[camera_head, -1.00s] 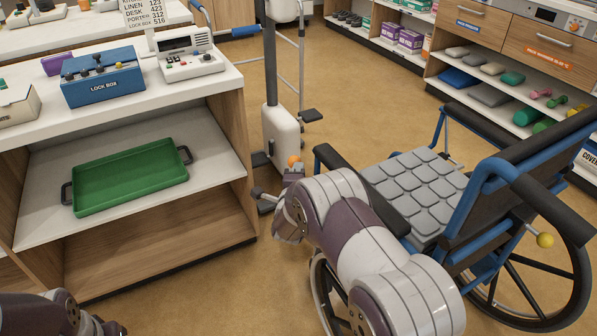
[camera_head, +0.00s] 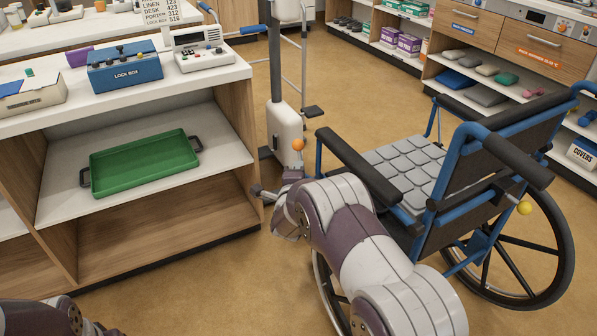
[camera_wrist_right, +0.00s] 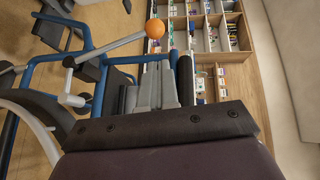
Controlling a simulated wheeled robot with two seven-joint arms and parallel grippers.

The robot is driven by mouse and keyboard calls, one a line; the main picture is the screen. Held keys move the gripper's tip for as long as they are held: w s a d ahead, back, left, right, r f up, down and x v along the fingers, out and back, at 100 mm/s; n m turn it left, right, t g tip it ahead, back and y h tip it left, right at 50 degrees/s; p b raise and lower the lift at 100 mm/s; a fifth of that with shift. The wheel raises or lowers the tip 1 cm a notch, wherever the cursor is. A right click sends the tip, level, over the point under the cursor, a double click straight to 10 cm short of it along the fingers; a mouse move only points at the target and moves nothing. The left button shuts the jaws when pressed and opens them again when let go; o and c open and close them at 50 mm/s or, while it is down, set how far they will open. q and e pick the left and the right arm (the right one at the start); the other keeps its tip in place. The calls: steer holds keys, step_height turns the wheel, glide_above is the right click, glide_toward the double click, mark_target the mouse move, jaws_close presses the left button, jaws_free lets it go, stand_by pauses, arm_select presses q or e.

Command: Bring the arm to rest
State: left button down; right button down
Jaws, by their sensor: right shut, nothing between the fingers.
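My right arm reaches in from the bottom right, and its gripper end (camera_head: 287,224) hangs low between the shelf unit and the wheelchair (camera_head: 410,170). In the wrist view the right fingers (camera_wrist_right: 158,85) lie together with nothing between them. An orange ball knob (camera_head: 298,144) shows just beyond the wrist; in the wrist view the orange knob (camera_wrist_right: 155,28) sits on a grey lever, apart from the fingertips. Of my left arm only a link shows at the bottom left corner; its gripper is out of the picture.
The wheelchair's armrest (camera_head: 357,167) and wheel stand close to my right arm. A shelf unit (camera_head: 160,250) to the left holds a green tray (camera_head: 145,160) and, on top, a lock box (camera_head: 125,70). Open floor (camera_head: 370,110) lies behind the wheelchair.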

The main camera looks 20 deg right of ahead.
steer(key=s+a+f+n+g+y, duration=0.75)
steer(key=s+f+n, duration=0.2)
steer(key=n, duration=0.35)
steer(key=s+a+r+n+g, duration=0.1)
steer(key=s+r+n+g, duration=0.15)
steer(key=s, duration=0.55)
steer(key=s+a+r+n+g, duration=0.15)
steer(key=s+n, duration=0.25)
steer(key=s, duration=0.5)
steer(key=s+r+n+g, duration=0.2)
steer(key=s+n+g, duration=0.15)
steer(key=s, duration=0.45)
step_height(320, 180, up, 36)
steer(key=t+p, duration=0.1)
steer(key=p, duration=3.4)
steer(key=shift+w+a+t, duration=0.2)
steer(key=shift+w+t, duration=0.1)
steer(key=shift+w, duration=0.05)
steer(key=shift+r, duration=0.1)
